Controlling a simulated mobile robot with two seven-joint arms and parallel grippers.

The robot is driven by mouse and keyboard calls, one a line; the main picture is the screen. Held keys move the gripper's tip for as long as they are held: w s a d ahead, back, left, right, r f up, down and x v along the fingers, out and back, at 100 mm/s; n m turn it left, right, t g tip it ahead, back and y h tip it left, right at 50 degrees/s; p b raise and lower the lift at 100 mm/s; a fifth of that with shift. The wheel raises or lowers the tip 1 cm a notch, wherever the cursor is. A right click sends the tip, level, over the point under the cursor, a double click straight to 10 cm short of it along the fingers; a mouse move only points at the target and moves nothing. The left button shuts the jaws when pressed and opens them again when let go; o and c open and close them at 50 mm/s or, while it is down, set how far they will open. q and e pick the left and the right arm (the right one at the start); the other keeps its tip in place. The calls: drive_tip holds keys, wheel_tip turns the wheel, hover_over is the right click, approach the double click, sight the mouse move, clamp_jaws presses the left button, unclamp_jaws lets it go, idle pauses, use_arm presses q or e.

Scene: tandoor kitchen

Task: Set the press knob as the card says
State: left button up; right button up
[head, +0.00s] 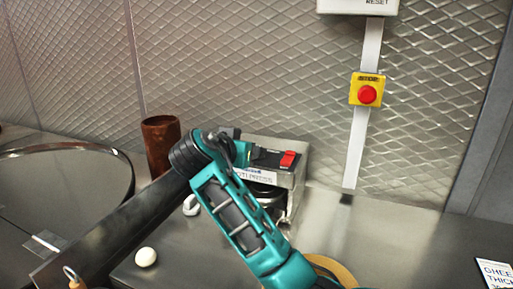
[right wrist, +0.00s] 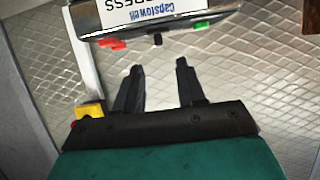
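The roti press (head: 298,178) stands on the steel counter, partly hidden behind my teal arm. Its red switch (head: 289,158) shows on top. In the right wrist view the press (right wrist: 185,22) is upside down at the top edge, with a small black knob (right wrist: 157,39) between a red part (right wrist: 113,44) and a green part (right wrist: 203,26). My right gripper (right wrist: 159,66) is open and empty, its fingertips just short of the knob and apart from it. The knob's setting is too small to read. A white card (head: 495,272) reading "GHEE THICK" is cut off at lower right. My left gripper is not in view.
A yellow stop box (head: 354,90) with a red button is on the mesh wall. A rusty brown cylinder (head: 160,145) stands left of the press. A white ball (head: 146,257) lies at front left. The counter right of the press (head: 400,235) is mostly clear.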

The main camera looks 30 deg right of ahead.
drive_tip(key=x, duration=0.8)
drive_tip(key=shift+w+d+f, duration=0.1)
drive_tip(key=shift+d, duration=0.05)
clamp_jaws()
